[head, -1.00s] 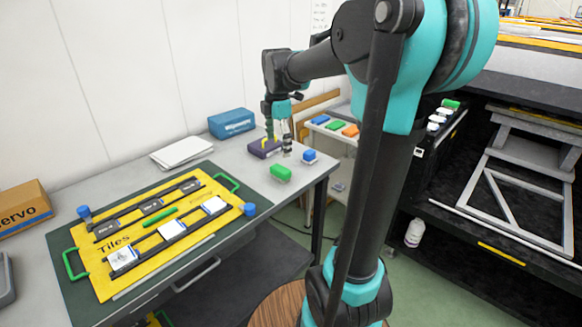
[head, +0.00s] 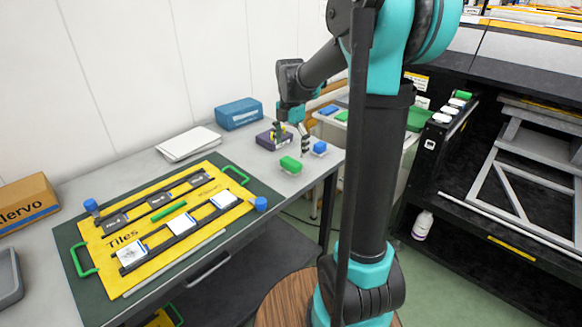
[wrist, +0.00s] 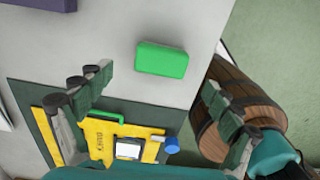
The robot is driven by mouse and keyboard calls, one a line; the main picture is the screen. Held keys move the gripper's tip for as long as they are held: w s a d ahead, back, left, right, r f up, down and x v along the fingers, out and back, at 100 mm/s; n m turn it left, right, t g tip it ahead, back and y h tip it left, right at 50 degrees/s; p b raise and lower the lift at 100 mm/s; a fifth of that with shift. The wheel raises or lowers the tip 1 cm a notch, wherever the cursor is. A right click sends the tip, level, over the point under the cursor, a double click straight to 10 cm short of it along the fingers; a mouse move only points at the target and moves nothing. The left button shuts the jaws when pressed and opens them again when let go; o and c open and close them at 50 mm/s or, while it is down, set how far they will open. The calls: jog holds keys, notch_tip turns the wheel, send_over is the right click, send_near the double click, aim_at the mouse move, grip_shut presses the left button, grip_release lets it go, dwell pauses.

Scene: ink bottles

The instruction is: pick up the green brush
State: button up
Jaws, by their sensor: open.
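The green brush (head: 290,165), a small block with a green top and a pale base, lies on the grey table near its right edge. In the wrist view it shows as a green block (wrist: 161,60) beyond the fingertips, roughly in line with the gap between them. My gripper (head: 292,143) is open and empty above the table, just behind and above the brush in the head view. Its two fingers (wrist: 156,98) are spread wide in the wrist view and do not touch the brush.
A blue brush (head: 319,149) sits right of the green one. A wooden barrel (wrist: 246,112) stands beyond the table edge.

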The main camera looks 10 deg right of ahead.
aim_at(291, 161)
jog(key=shift+s+f, duration=0.1)
jog(key=shift+f, duration=3)
jog(key=shift+c, duration=0.6)
jog(key=c, duration=1.1)
jog(key=shift+c, duration=0.2)
notch_tip(291, 161, up, 20)
